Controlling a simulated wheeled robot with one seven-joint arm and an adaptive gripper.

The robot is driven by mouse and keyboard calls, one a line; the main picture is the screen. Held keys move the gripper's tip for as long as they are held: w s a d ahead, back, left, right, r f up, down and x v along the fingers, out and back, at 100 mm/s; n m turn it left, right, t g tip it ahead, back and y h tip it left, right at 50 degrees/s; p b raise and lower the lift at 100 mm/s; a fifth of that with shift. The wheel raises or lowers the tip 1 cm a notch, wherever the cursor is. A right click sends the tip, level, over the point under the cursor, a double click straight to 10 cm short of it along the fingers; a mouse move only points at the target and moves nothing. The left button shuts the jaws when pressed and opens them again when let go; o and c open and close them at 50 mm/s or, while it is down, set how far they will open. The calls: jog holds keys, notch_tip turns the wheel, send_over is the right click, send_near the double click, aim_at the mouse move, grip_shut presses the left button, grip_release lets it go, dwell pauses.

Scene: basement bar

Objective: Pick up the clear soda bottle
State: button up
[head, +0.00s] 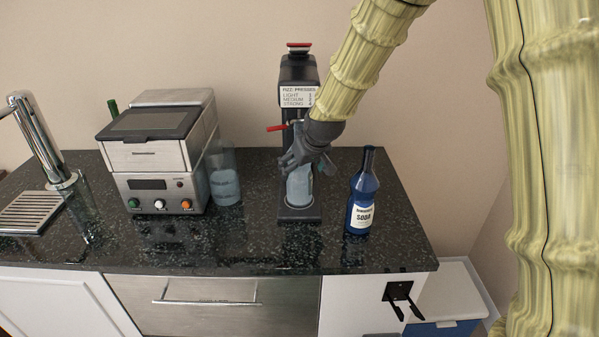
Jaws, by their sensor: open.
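A clear, pale bluish bottle (299,188) stands upright on the base of the black soda press (298,76), which is labelled "Fizz Presser". Its upper part is hidden behind my gripper. My gripper (304,165) is dark grey and open, at the upper part of this bottle. It comes in from the upper right. I cannot tell whether the fingers touch the bottle.
A dark blue bottle (362,195) with a white "SODA" label stands to the right. A clear vessel (224,186) stands left of the press, beside a silver machine (160,150). A chrome tap (37,135) is at the far left. The front of the black speckled counter (265,245) is clear.

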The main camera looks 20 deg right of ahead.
jog(key=shift+w+f, duration=0.25)
jog(key=shift+f, duration=0.1)
jog(key=c, duration=1.7)
jog(key=shift+r, duration=0.1)
grip_shut()
jog(key=shift+r, duration=0.1)
